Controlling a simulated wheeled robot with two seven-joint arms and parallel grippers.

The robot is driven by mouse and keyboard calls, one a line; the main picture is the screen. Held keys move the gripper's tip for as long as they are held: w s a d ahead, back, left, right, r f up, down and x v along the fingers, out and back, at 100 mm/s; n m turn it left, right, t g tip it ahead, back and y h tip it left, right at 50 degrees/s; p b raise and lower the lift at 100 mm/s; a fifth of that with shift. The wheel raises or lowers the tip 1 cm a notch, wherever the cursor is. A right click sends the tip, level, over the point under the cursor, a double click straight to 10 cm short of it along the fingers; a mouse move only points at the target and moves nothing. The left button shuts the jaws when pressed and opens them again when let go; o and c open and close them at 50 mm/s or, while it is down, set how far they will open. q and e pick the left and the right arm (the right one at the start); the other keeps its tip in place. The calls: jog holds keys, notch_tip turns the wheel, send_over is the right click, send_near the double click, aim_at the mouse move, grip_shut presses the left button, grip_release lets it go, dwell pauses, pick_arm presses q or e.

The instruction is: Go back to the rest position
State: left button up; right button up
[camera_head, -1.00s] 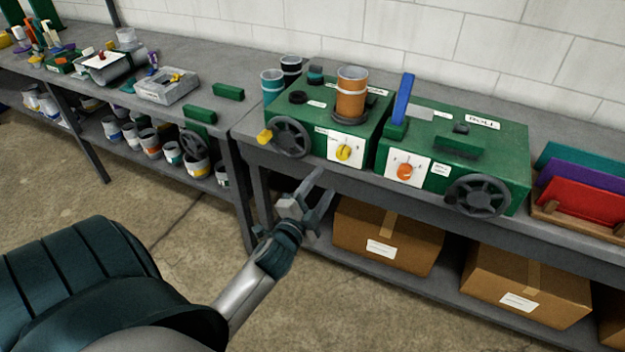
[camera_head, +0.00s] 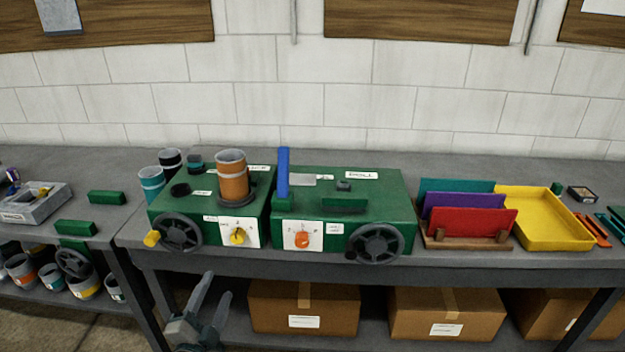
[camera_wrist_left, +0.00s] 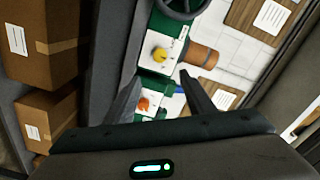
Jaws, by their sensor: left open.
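My left gripper (camera_head: 212,298) is low in the head view, in front of the bench's front edge and below the green machines. Its two fingers are apart with nothing between them. In the left wrist view the open fingers (camera_wrist_left: 160,92) point toward the bench, with the green machines beyond them. The left green machine (camera_head: 262,208) has a grey handwheel, a yellow knob and an orange cup (camera_head: 232,178) on top. The right green machine (camera_head: 385,190) has an orange knob, a blue upright lever and a grey handwheel. My right gripper is not in view.
A rack with teal, purple and red panels (camera_head: 470,222) and a yellow tray (camera_head: 560,240) stand on the bench to the right. Cardboard boxes (camera_head: 335,310) sit on the shelf below. A grey box (camera_head: 50,208) and green blocks lie on the left bench.

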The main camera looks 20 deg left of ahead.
pick_arm(q)
notch_tip(320, 180, down, 23)
jog(key=s+d+n+g+h, duration=0.2)
jog(key=d+g, duration=0.1)
jog(key=g, duration=0.1)
jog(key=s+d+f+n+g, duration=0.1)
jog(key=s+f, duration=0.2)
jog(key=f, duration=0.4)
jog(key=s+d+f+g+b, duration=0.1)
jog(key=s+f+g, duration=0.15)
jog(key=f, duration=0.35)
jog(key=s+d+f+n+g, duration=0.1)
jog(key=s+d+f, duration=0.15)
jog(key=f, duration=0.45)
jog(key=s+d+f+n+g, duration=0.1)
jog(key=s+f+g, duration=0.1)
jog(key=s+f, duration=0.5)
jog(key=s+d+f+n+g+h, duration=0.1)
jog(key=s+f, duration=0.6)
jog(key=s, duration=0.9)
jog(key=s+d+f+n+g+h+b, duration=0.1)
jog(key=s+d+f+g, duration=0.2)
jog(key=s, duration=0.9)
notch_tip(320, 180, down, 4)
jog(key=shift+f+n+g, duration=0.25)
jog(key=shift+n+g, duration=0.05)
jog(key=shift+g, duration=0.65)
jog(key=shift+w, duration=0.1)
